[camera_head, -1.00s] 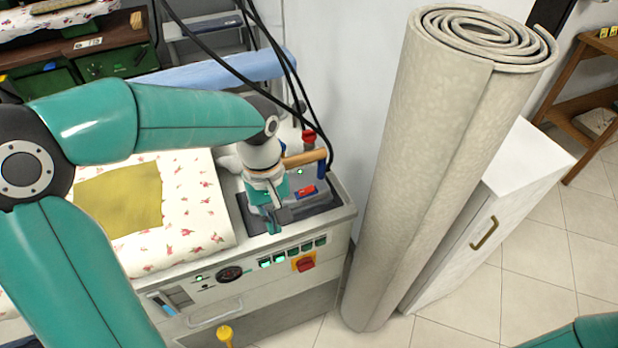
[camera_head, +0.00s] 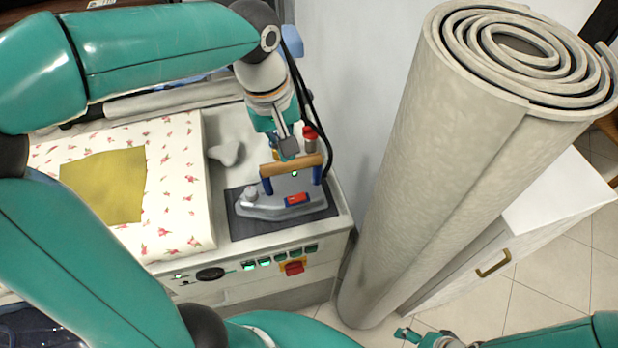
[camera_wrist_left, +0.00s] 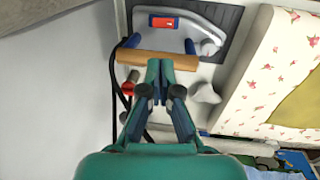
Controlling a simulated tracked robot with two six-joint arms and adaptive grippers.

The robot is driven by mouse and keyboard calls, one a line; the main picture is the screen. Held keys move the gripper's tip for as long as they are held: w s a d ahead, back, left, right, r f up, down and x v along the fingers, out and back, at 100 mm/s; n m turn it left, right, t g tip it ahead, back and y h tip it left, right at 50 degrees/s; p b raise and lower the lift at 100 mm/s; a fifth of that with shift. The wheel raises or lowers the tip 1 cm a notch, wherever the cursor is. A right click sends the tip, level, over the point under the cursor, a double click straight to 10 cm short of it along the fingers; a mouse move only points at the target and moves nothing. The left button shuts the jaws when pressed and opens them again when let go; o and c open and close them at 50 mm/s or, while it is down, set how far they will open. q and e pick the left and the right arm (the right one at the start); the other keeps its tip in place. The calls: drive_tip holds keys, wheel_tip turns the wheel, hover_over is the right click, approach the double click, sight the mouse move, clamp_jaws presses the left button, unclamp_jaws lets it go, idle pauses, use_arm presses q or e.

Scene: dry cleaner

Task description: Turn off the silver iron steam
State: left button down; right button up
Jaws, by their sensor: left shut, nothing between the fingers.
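The silver iron (camera_head: 262,208) rests flat on a dark mat (camera_head: 236,224) at the right end of the ironing station. It has a wooden handle (camera_head: 300,164) on blue posts and a red rocker switch (camera_head: 297,199) on its body. In the left wrist view, the iron (camera_wrist_left: 180,40), its handle (camera_wrist_left: 130,58) and the switch (camera_wrist_left: 163,21) show beyond the fingertips. My left gripper (camera_head: 289,154) is shut and empty, just behind the handle; whether it touches is unclear. My right gripper (camera_head: 418,338) shows partly at the bottom edge, its jaws unclear.
A red-capped fitting (camera_head: 309,134) and black cables stand behind the iron. A flowered ironing pad (camera_head: 175,190) with an olive cloth (camera_head: 105,186) lies to the left. Green buttons and a red knob (camera_head: 292,268) line the front panel. A tall rolled carpet (camera_head: 450,170) stands to the right.

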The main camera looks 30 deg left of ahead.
sight(301, 195)
use_arm(q)
drive_tip(key=f, duration=0.4)
drive_tip(key=w+d+f, duration=0.1)
drive_tip(key=f, duration=0.8)
drive_tip(key=shift+w+d+f, duration=0.25)
drive_tip(key=shift+d+f, duration=0.1)
drive_tip(key=shift+f, duration=0.05)
use_arm(e)
drive_tip(key=shift+r, duration=0.3)
